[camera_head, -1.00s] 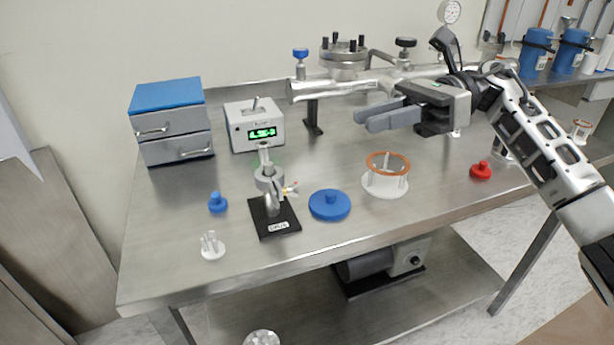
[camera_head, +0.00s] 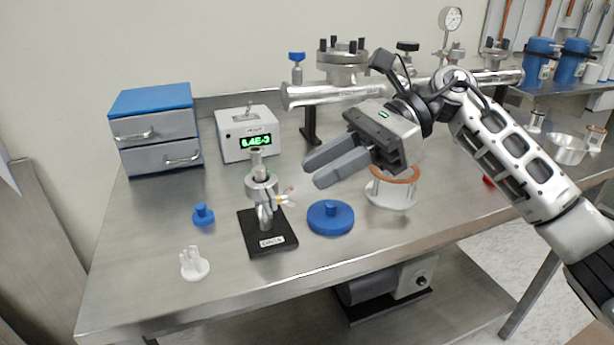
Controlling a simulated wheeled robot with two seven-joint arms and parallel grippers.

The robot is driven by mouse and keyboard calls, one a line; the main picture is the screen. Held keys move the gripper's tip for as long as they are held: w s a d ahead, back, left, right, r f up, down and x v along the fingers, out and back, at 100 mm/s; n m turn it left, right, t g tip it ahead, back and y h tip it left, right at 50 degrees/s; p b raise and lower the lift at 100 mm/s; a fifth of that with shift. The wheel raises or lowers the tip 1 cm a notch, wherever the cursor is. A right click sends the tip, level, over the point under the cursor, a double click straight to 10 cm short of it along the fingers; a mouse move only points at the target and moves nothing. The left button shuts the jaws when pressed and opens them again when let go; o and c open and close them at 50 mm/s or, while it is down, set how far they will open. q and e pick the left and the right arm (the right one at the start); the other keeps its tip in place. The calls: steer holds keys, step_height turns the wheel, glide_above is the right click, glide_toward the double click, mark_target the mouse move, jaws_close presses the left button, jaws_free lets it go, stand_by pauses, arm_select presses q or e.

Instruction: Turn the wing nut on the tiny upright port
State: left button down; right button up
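A small upright metal port (camera_head: 262,188) stands on a black base plate (camera_head: 267,242) near the left front of the bench. A clamp ring sits around it, and a small part with red and yellow bits, likely the wing nut (camera_head: 284,198), sticks out on its right side. My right gripper (camera_head: 314,172) reaches in from the right, above the bench and to the right of the port, apart from it. Its two grey fingers point left with a narrow gap between them, and nothing shows in the gap. My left gripper is not in view.
A blue round cap (camera_head: 330,217) lies right of the port base. A white stand with an orange ring (camera_head: 392,192) is partly behind my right gripper. A gauge box (camera_head: 248,133), blue-topped drawers (camera_head: 156,130), a small blue plug (camera_head: 203,215) and a white pronged piece (camera_head: 194,264) surround the port.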

mark_target(291, 186)
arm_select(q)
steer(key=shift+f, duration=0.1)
arm_select(e)
steer(key=shift+x, duration=1.6)
jaws_close()
steer(key=shift+w+a+m+g+p, duration=0.15)
steer(key=shift+w+m+g+p, duration=0.3)
steer(key=shift+m+g+p, duration=0.5)
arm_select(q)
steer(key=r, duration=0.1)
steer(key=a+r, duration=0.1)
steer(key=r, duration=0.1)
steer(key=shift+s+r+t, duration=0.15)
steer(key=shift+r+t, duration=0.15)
arm_select(e)
steer(key=shift+f+m+h, duration=0.1)
steer(key=shift+m+h, duration=0.2)
steer(key=shift+m, duration=0.25)
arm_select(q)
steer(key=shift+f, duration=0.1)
arm_select(e)
jaws_free()
